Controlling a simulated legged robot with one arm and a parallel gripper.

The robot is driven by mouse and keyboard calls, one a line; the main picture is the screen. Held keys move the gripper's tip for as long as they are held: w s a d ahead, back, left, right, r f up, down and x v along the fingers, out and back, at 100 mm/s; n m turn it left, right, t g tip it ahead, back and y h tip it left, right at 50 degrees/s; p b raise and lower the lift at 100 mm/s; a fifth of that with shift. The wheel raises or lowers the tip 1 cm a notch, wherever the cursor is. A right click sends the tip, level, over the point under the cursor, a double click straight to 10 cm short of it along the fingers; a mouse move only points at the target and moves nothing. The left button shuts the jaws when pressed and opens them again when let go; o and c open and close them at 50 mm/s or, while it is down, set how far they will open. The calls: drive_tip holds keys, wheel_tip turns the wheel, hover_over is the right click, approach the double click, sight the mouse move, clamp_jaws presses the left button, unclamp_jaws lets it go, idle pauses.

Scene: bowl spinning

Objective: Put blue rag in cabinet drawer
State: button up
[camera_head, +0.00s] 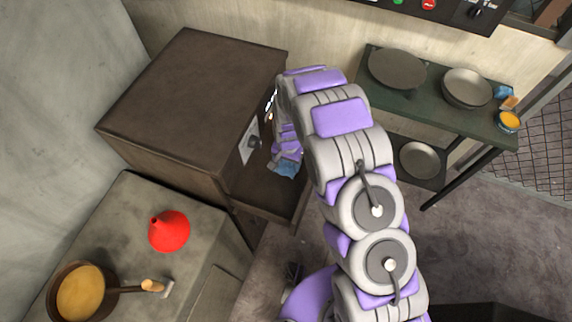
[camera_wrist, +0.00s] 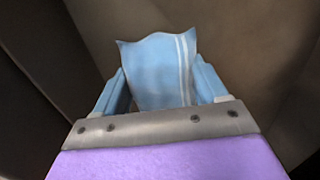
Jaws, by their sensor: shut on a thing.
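The blue rag (camera_wrist: 158,72), light blue with pale stripes, is between the fingers of my gripper (camera_wrist: 160,88) in the wrist view. My gripper is shut on it. In the head view the blue rag (camera_head: 284,170) shows just below my gripper (camera_head: 286,158), at the front of the brown cabinet (camera_head: 200,85). The cabinet drawer (camera_head: 268,192) is open, and the rag appears over its opening. I cannot tell whether the rag touches the drawer. My arm hides part of the cabinet's right side.
A grey counter (camera_head: 120,210) at the lower left holds a red funnel (camera_head: 170,232) and a pan (camera_head: 80,292) with yellow contents. A green shelf table (camera_head: 440,100) at the right holds pans and small items. Grey floor (camera_head: 480,240) is clear at the right.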

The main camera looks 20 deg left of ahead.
drive_tip(key=shift+d+f, duration=0.15)
drive_tip(key=shift+f, duration=0.75)
drive_tip(key=shift+a, duration=0.2)
drive_tip(key=shift+a+f, duration=0.15)
drive_tip(key=o, duration=1)
drive_tip(key=shift+d, duration=0.3)
drive_tip(key=shift+s+a, duration=0.1)
drive_tip(key=shift+a, duration=0.05)
